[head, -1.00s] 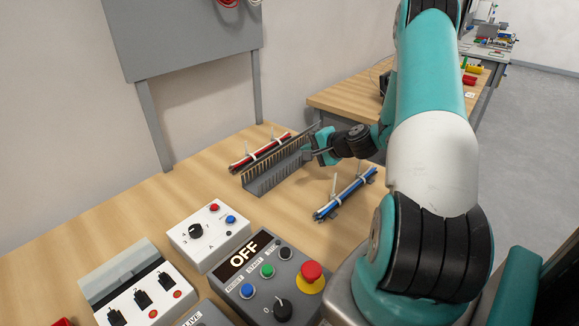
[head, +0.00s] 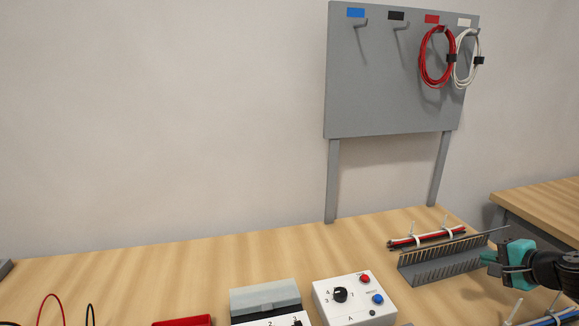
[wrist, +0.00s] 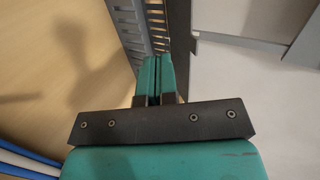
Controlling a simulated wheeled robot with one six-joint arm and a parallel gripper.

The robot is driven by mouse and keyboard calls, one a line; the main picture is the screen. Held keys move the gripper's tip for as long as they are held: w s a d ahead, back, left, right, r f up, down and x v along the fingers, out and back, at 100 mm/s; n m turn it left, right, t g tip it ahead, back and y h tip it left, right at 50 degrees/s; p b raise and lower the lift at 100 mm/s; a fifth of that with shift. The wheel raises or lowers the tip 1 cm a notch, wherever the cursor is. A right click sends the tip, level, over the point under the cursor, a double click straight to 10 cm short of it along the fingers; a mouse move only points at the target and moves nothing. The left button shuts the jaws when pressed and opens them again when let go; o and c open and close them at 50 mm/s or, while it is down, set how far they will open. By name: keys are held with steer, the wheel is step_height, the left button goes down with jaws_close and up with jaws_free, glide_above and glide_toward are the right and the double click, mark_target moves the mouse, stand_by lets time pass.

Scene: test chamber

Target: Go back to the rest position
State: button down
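My gripper (head: 488,259) is at the right side of the head view, close to the near right end of a grey slotted wiring duct (head: 440,262) on the bench. In the wrist view its teal fingers (wrist: 158,78) lie side by side with only a thin line between them, and nothing shows held there. The slotted duct wall (wrist: 130,25) and a dark grey strip (wrist: 183,45) appear just beyond the fingertips; I cannot tell whether they touch. Most of my arm is outside the head view.
A red and black cable bundle (head: 428,238) lies behind the duct; a blue one (head: 555,318) lies at the lower right. A white control box (head: 350,300) stands left of the duct. A grey board (head: 390,90) holds red and white cable coils. The left bench is largely clear.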

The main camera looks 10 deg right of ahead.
steer(key=a+r+n+g+y, duration=0.2)
steer(key=a+r+n, duration=0.2)
steer(key=a, duration=0.5)
steer(key=a+r+n+g+y, duration=0.25)
steer(key=a+r+n, duration=0.2)
steer(key=a, duration=0.45)
steer(key=a+r+n+g+y, duration=0.1)
steer(key=a+r+n+g, duration=0.3)
steer(key=a, duration=0.6)
steer(key=s+a+r+n+g+h, duration=0.1)
steer(key=s+a+n, duration=0.4)
steer(key=s, duration=0.5)
steer(key=s+a+r+n+g+h, duration=0.1)
steer(key=s+a+r+n, duration=0.3)
steer(key=s, duration=0.6)
steer(key=a+n+g, duration=0.1)
steer(key=a+n, duration=0.1)
steer(key=shift+s+a+r+g+h, duration=0.25)
steer(key=shift+s+a+g+h, duration=0.1)
steer(key=shift+a, duration=0.05)
steer(key=shift+d, duration=0.1)
